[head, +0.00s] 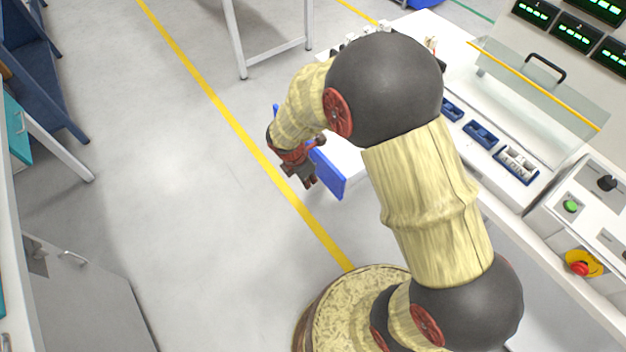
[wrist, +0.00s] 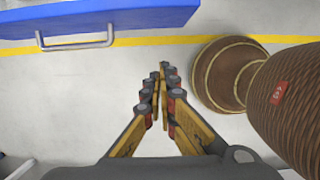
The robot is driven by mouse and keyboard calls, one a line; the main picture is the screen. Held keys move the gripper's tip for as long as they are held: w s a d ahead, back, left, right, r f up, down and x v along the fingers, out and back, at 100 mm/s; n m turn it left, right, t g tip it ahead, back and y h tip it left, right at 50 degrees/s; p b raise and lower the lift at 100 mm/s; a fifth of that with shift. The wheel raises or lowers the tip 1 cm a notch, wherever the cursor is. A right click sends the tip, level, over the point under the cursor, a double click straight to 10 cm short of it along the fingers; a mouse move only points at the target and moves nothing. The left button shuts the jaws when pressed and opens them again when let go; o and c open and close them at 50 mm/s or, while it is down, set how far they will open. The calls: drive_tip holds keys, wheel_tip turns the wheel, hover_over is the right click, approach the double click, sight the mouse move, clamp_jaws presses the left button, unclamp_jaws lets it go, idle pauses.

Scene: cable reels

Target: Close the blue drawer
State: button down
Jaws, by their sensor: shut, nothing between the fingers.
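The blue drawer (head: 330,177) sticks out from the white workbench on its left side, so it stands open. My arm hides part of it and of the bench behind it. In the wrist view the blue front (wrist: 110,18) lies at the top left with its grey bar handle (wrist: 77,41). My gripper (head: 311,183) is in front of the drawer's blue face. In the wrist view my gripper (wrist: 162,72) is shut and empty, below and right of the handle, apart from it. Whether it touches the front cannot be told from the head view.
The workbench (head: 480,105) carries blue trays (head: 481,134), a clear guard with a yellow edge (head: 540,85) and a control box with a red button (head: 579,268). A grey cabinet (head: 85,300) stands at the lower left. The floor (head: 180,185) between is clear.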

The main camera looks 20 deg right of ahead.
drive_tip(key=w+d+f+b, duration=0.1)
drive_tip(key=d+f+b, duration=0.3)
drive_tip(key=f, duration=0.4)
drive_tip(key=shift+w+d, duration=0.35)
drive_tip(key=shift+d, duration=0.55)
drive_tip(key=w+d+p, duration=0.3)
drive_tip(key=d+p, duration=0.1)
drive_tip(key=d, duration=0.5)
drive_tip(key=w+d+p, duration=0.3)
drive_tip(key=d+p, duration=0.2)
drive_tip(key=d, duration=0.4)
drive_tip(key=w+d+p, duration=0.3)
drive_tip(key=d+p, duration=0.2)
drive_tip(key=d, duration=0.4)
drive_tip(key=shift+d, duration=0.3)
drive_tip(key=shift+r, duration=0.1)
